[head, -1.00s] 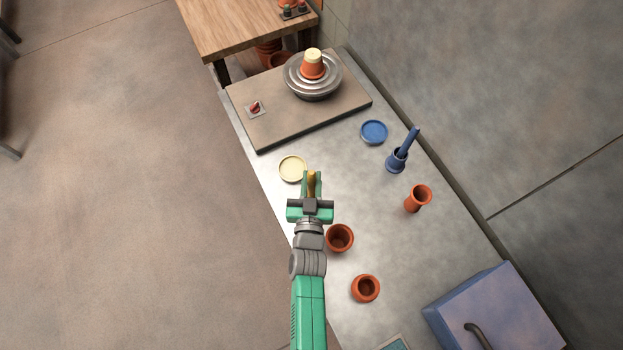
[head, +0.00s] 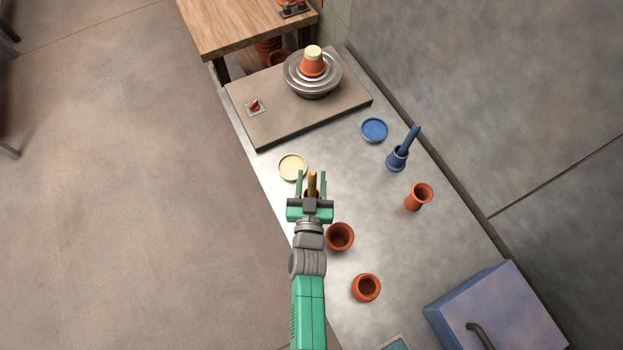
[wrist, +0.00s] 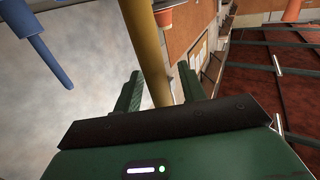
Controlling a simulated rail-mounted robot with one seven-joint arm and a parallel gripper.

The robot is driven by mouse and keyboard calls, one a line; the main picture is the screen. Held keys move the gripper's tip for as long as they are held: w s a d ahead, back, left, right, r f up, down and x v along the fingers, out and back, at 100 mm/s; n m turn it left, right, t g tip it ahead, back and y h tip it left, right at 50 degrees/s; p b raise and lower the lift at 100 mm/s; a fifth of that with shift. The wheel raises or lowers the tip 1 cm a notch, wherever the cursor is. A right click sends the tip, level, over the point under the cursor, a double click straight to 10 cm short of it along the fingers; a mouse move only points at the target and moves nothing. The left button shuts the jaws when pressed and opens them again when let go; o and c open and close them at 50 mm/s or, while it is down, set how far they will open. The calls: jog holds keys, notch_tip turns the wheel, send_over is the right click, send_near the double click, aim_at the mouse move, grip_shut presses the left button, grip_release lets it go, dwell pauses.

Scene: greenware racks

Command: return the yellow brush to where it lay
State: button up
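The yellow brush (head: 312,183) stands between the fingers of my gripper (head: 311,180). The fingers are open, with a gap beside the brush. In the wrist view, its yellow shaft (wrist: 149,50) runs between the two green fingers (wrist: 160,90). What the brush's lower end rests in or on is hidden by my gripper. A pale yellow dish (head: 292,167) lies just beyond my gripper, slightly left.
A blue brush (head: 412,138) stands tilted in a blue holder (head: 396,161), near a blue dish (head: 374,131). Terracotta pots (head: 340,237) stand close right of my arm. A wheel (head: 313,84) carries a pot at the back. A blue-grey box (head: 495,310) is front right.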

jog(key=s+p, duration=0.1)
jog(key=s, duration=0.6)
jog(key=shift+s+a, duration=0.2)
jog(key=shift+s, duration=0.2)
jog(key=shift+r, duration=0.1)
